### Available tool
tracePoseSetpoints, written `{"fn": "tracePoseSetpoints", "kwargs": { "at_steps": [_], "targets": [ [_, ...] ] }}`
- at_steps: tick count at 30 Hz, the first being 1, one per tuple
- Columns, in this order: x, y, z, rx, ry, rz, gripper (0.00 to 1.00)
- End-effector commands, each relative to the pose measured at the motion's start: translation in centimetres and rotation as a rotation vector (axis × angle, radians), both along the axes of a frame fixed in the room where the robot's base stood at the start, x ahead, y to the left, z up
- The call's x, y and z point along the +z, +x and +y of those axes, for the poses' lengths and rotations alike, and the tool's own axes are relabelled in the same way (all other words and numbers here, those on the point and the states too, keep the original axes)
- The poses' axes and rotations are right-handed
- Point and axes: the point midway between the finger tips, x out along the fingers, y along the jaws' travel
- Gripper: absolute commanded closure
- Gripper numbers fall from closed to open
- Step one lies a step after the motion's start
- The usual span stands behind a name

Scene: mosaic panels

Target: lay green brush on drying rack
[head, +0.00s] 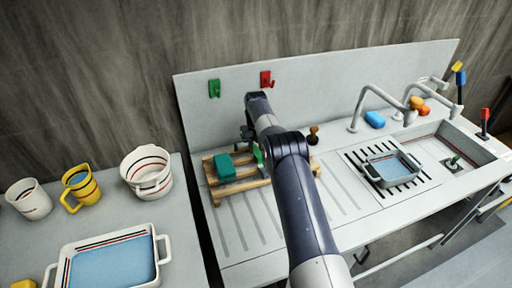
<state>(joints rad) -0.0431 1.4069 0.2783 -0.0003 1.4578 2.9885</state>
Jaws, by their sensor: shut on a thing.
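The drying rack (222,192), a low wooden slatted frame, stands on the ribbed left part of the sink counter. My gripper (255,146) is over the rack's right half, mostly hidden behind my own dark arm. It is shut on a small green thing (258,154), which looks like the green brush; only a narrow part of it shows. I cannot tell whether it touches the slats. A darker green block (224,167) lies on the rack's left half, just left of my gripper.
A dark-knobbed brown item (313,135) stands right of the rack. Green (214,88) and red (266,79) hooks are on the backsplash. A blue-filled tray (391,170) lies right, by the sink basin (470,143). Mugs, a pot (147,172) and a tub (152,246) occupy the left table.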

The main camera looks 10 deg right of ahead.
Motion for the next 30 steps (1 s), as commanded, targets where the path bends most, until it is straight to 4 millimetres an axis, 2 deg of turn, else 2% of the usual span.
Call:
{"fn": "tracePoseSetpoints", "kwargs": {
  "at_steps": [1, 9, 19, 23, 30],
  "targets": [
    [-0.2, 0.0, 0.0, 0.000, 0.000, 0.000, 0.75],
    [-0.1, 0.0, 0.0, 0.000, 0.000, 0.000, 0.54],
    [0.4, 0.1, 0.0, 0.000, 0.000, -0.002, 0.54],
    [2.2, 0.1, 0.0, 0.000, 0.000, -0.006, 0.54],
    [7.9, 0.1, 0.0, 0.000, 0.000, -0.006, 0.54]
  ]
}}
